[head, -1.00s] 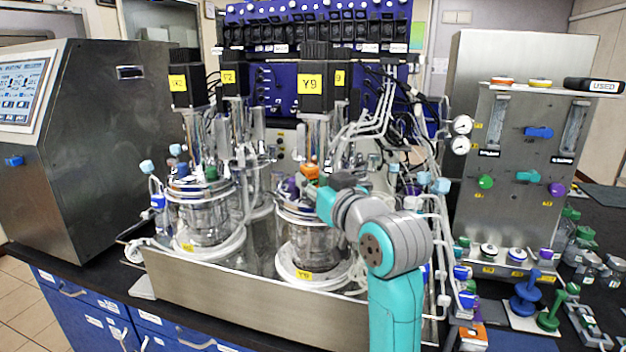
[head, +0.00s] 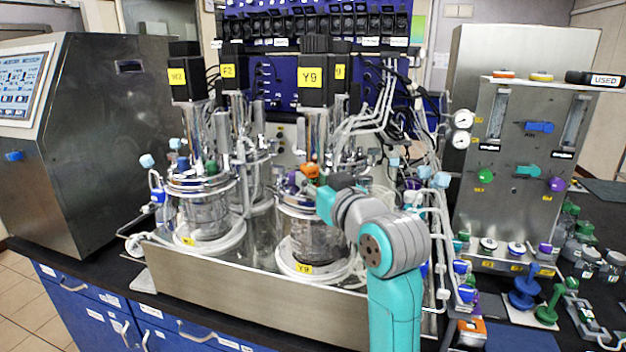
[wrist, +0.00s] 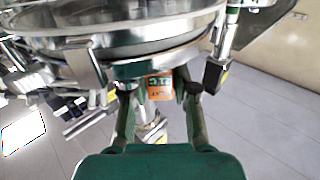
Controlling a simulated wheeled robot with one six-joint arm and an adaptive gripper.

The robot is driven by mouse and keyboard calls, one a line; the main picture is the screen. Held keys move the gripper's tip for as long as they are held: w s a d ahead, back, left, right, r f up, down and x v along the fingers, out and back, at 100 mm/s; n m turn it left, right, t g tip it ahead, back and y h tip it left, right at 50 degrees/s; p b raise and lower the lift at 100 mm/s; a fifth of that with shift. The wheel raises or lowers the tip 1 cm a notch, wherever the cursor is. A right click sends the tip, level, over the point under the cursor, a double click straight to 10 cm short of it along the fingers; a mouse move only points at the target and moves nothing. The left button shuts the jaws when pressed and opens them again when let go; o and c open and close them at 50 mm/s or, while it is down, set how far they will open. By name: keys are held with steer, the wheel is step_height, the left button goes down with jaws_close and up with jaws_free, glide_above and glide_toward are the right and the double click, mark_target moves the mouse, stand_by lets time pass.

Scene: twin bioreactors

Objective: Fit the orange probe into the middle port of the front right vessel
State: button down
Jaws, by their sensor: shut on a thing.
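The front right vessel (head: 312,240) is a clear glass jar with a steel lid and a yellow Y9 label at its base. My gripper (head: 320,180) is over the lid of this vessel, reaching in from the right. It is shut on the orange probe (head: 310,171), whose orange top shows above the lid. In the wrist view my gripper (wrist: 160,88) has the orange probe (wrist: 160,90) between its two fingers, close to a round steel rim (wrist: 120,45). The probe's lower end and the middle port are hidden, so I cannot tell whether it is in the port.
A tall motor (head: 312,88) with a Y9 label stands above the vessel. The front left vessel (head: 205,215) is beside it. Tubes and pale blue caps (head: 440,180) crowd the right side. A steel tray wall (head: 250,290) runs along the front.

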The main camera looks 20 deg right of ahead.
steer(key=c, duration=0.8)
jaws_free()
steer(key=shift+f, duration=0.1)
steer(key=shift+s+d, duration=0.2)
steer(key=shift+s, duration=1.05)
steer(key=shift+s+d, duration=0.2)
steer(key=shift+s, duration=1.05)
steer(key=shift+s+d, duration=0.2)
steer(key=shift+s, duration=1.05)
